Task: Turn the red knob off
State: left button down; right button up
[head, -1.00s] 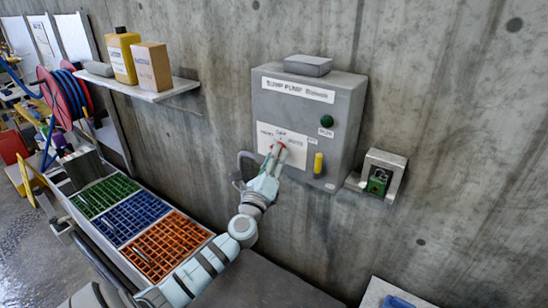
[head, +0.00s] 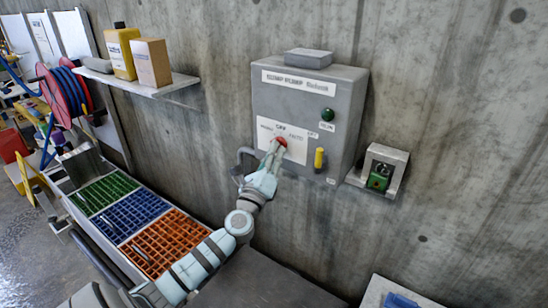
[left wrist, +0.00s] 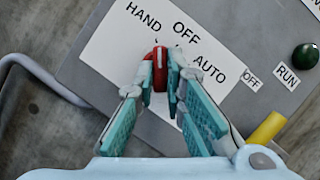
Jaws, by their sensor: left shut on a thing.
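The red knob (head: 281,141) is on the white label plate (head: 298,148) of a grey sump pump control box (head: 310,100) on the wall. In the left wrist view, the red knob (left wrist: 160,63) has a pale line that points up the picture, roughly between the words HAND and OFF. AUTO is printed to its right. My left gripper (head: 277,147) is shut on the knob, with one finger on each side, and hides its lower part. It also shows in the left wrist view (left wrist: 159,88). My right gripper is not in view.
A yellow handle (head: 319,158) and a dark green RUN button (head: 327,114) sit right of the knob. A grey bracket (head: 397,158) holds a green padlock (head: 379,178). A shelf (head: 150,88) with bottle and box is at left, above coloured trays (head: 137,217).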

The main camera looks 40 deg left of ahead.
pick_arm(q)
jog(key=shift+a+f+m+t+h+b, duration=0.1)
jog(key=shift+m+t+h+b, duration=0.25)
jog(key=shift+m+h+b, duration=0.8)
jog(key=shift+a+f+m+t+h+b, duration=0.1)
jog(key=shift+m+t+h+b, duration=0.25)
jog(key=shift+m+b, duration=1.55)
jog(key=shift+a+m+t+h+b, duration=0.1)
jog(key=shift+m+t+h+b, duration=0.45)
jog(key=shift+m, duration=1.7)
jog(key=shift+g+h, duration=0.25)
jog(key=shift+h, duration=0.2)
jog(key=c, duration=1.7)
grip_release()
jog(key=shift+s, duration=0.1)
jog(key=shift+o, duration=0.2)
jog(key=v, duration=1.2)
jog(key=shift+f, duration=0.1)
